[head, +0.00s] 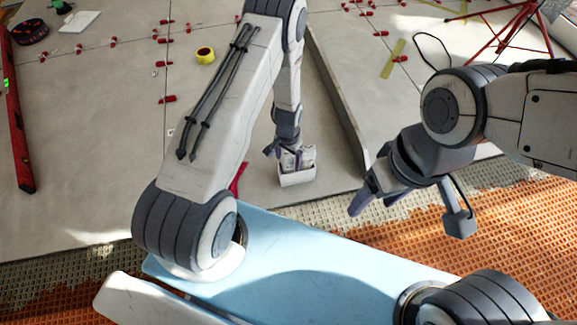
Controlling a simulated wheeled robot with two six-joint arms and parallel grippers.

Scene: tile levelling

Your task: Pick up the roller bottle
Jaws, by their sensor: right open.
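I cannot clearly make out a roller bottle. A small white open box (297,178) stands on the grey tiles near the middle, with pale items in it that are too small to tell apart. My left gripper (284,153) points down at this box. Its fingers are at the box's back rim and partly overlap the pale contents; whether they touch or hold anything is unclear. My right gripper (377,202) is open and empty, to the right of the box, above the border between the tiles and the orange matting.
A long grey bar (335,95) lies behind the box. A red level (17,130) lies at far left. A yellow tape roll (205,56), several red clips (166,99) and a yellow strip (393,58) lie on the tiles. A red tripod (508,30) stands at back right. Orange matting (530,215) borders the tiles.

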